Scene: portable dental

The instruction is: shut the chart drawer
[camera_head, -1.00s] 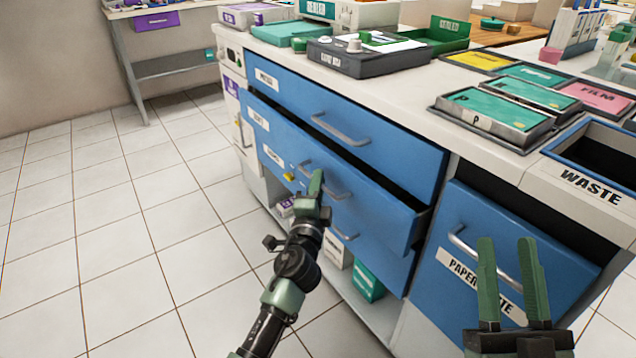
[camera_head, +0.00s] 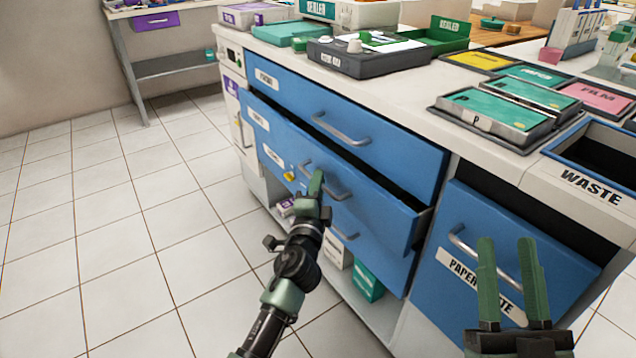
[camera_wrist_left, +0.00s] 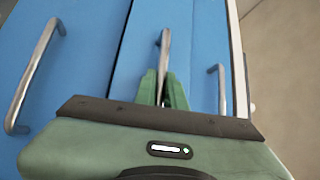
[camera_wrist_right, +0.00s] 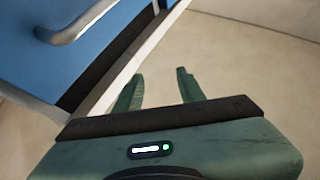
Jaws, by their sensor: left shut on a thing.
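The blue cabinet has a stack of drawers. The middle drawer (camera_head: 375,200) stands partly pulled out, with a dark gap showing at its upper right; its small label is too blurred to read. My left gripper (camera_head: 316,182) is shut on this drawer's metal handle (camera_head: 338,193). In the left wrist view the handle (camera_wrist_left: 165,45) runs between the fingers (camera_wrist_left: 163,88). My right gripper (camera_head: 511,265) is open and empty, in front of the paper waste front (camera_head: 430,268). In the right wrist view its fingers (camera_wrist_right: 156,90) are apart, beside a cabinet edge.
The top drawer (camera_head: 350,115) is above, and a lower drawer handle (camera_head: 345,236) is just below my left gripper. The counter (camera_head: 450,100) carries trays, boxes and a waste bin (camera_head: 590,190). Tiled floor (camera_head: 120,240) at left is clear. A side table (camera_head: 170,65) stands at the back.

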